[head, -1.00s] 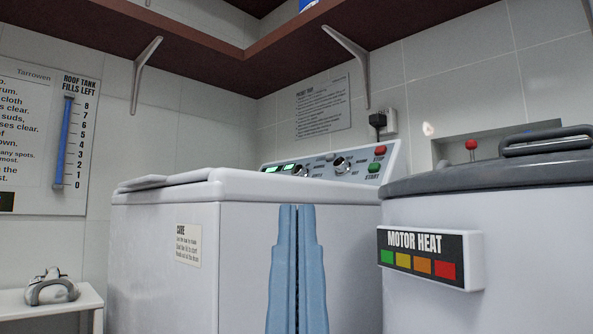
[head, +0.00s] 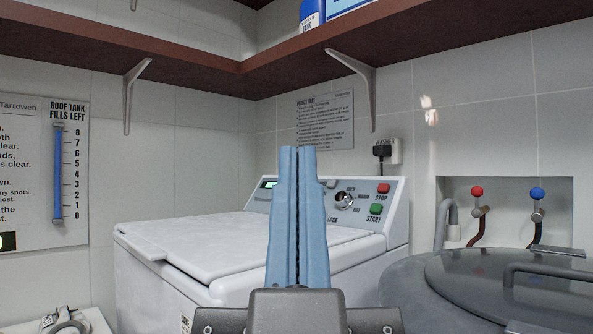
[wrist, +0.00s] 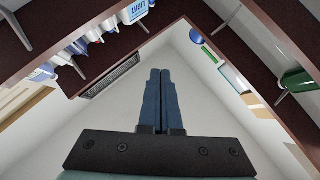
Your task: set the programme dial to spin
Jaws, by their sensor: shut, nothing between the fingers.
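The white washing machine (head: 200,240) stands in the middle of the head view with its lid closed. Its sloped control panel (head: 396,194) is at the back. One dial (head: 343,199) shows just right of my fingers, with small labels around it that are hard to read. A second dial, seen earlier to its left, is hidden behind my fingers, so I cannot tell how it is set. My gripper (head: 298,152) is shut and empty, blue fingers upright in front of the panel. In the wrist view the gripper (wrist: 161,72) points up at the ceiling corner.
A red stop button (head: 383,188) and green start button (head: 376,209) sit on the panel's right. A grey-lidded tub (head: 450,290) stands at the right. Red (head: 477,192) and blue (head: 537,194) taps are in a wall niche. A brown shelf (head: 180,48) runs overhead.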

